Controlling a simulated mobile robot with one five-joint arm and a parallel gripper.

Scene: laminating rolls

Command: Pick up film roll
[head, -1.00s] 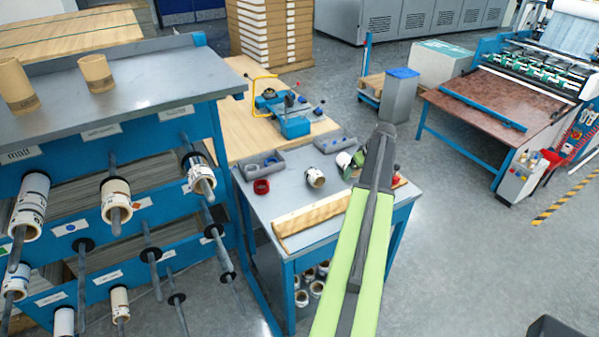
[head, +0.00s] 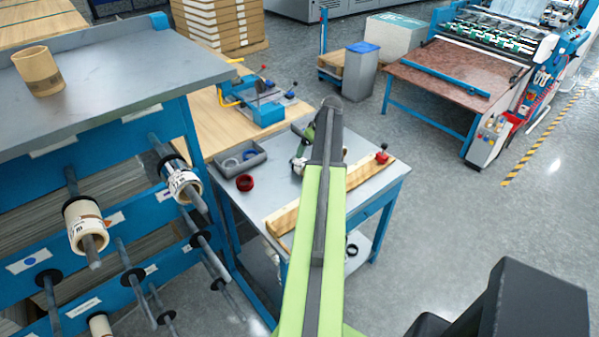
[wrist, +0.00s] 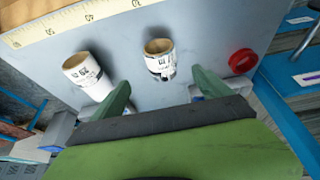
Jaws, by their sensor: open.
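In the wrist view, a short white film roll (wrist: 159,62) with dark print and a brown core stands on the grey table top, ahead of the gap between my fingers. A second white roll (wrist: 88,72) is left of my left finger. My gripper (wrist: 162,82) is open, with its two green fingers apart and nothing between them. In the head view, my green arm covers much of the table, and my gripper is mostly hidden behind it. A small white shape (head: 299,163) shows beside the arm; I cannot tell whether it is a roll.
A red ring (wrist: 242,62) lies right of my fingers. A grey tray (head: 240,160) sits at the table's left edge, and a wooden ruler (head: 285,216) lies along the front. A blue rack (head: 100,235) with rolls on rods stands close on the left.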

